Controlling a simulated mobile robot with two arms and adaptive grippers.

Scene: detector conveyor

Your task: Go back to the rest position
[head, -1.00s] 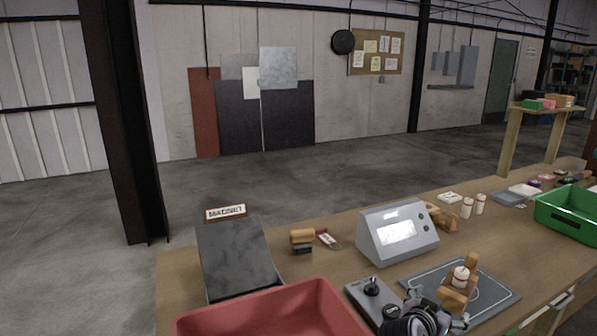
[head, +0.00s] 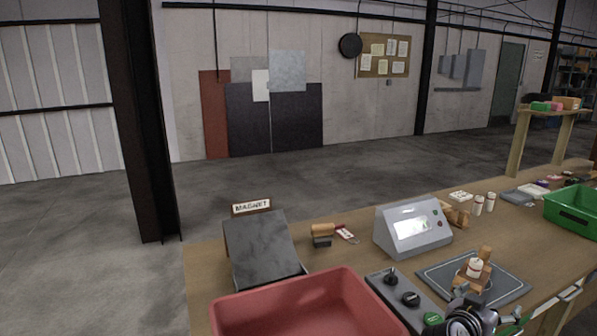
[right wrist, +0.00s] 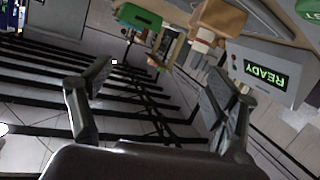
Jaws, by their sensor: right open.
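My right gripper (head: 482,322) shows at the bottom edge of the head view, in front of the dark square mat (head: 436,278). In the right wrist view its two fingers (right wrist: 160,92) stand wide apart with nothing between them. A wooden holder with a white-capped piece (head: 474,270) is on the mat, just beyond the gripper in the picture. The grey device with a lit screen (head: 385,240) stands behind the mat; in the right wrist view a screen on a grey box (right wrist: 290,90) reads READY. My left gripper is in neither view.
A red bin (head: 300,312) is at the front left, near a dark sloped plate (head: 262,250) with a MAGNET sign. A control box with knobs (head: 380,285) lies beside the mat. A green bin (head: 575,218) is at the right. Open floor lies beyond the table.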

